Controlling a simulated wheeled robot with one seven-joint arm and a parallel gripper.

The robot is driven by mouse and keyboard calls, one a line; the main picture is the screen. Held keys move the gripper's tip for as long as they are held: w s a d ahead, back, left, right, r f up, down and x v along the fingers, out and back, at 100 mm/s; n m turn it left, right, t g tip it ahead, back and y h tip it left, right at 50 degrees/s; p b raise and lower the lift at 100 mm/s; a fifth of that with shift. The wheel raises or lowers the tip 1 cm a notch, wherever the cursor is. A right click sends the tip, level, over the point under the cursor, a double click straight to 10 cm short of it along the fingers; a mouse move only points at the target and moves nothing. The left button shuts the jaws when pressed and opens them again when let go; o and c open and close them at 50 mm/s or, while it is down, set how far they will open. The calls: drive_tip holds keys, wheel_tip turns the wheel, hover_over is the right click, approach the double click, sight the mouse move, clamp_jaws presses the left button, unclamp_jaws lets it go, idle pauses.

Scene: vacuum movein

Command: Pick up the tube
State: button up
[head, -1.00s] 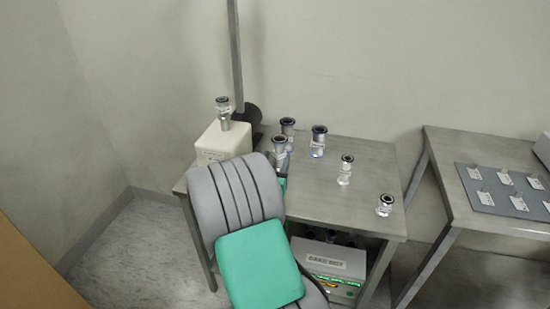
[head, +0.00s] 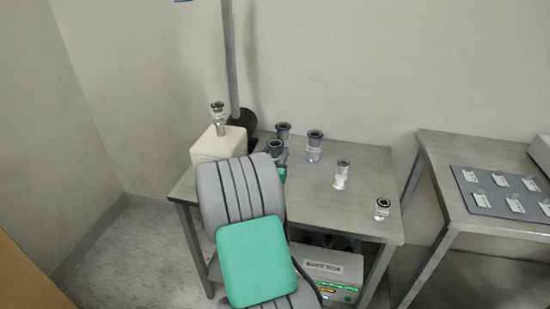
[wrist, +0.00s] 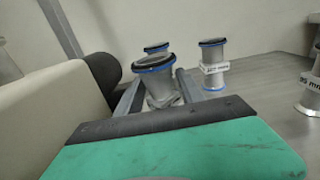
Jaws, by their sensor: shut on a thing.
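The tube is a short metal flanged piece with a dark top ring and a blue band. It stands between my fingers in the wrist view (wrist: 154,77), slightly tilted in the picture. My gripper (wrist: 161,88) is shut on it, one finger on each side. In the head view the tube (head: 275,149) shows just beyond my grey arm, near the table's left part. My arm and green pad hide its lower end, so I cannot tell whether it touches the table.
Two similar blue-banded tubes (head: 283,131) (head: 314,146) stand close behind and right on the table (head: 360,215). A white box (head: 208,149) and dark round part (head: 242,124) are close left. A pole (head: 230,60) rises behind.

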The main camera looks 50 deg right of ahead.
clamp_jaws()
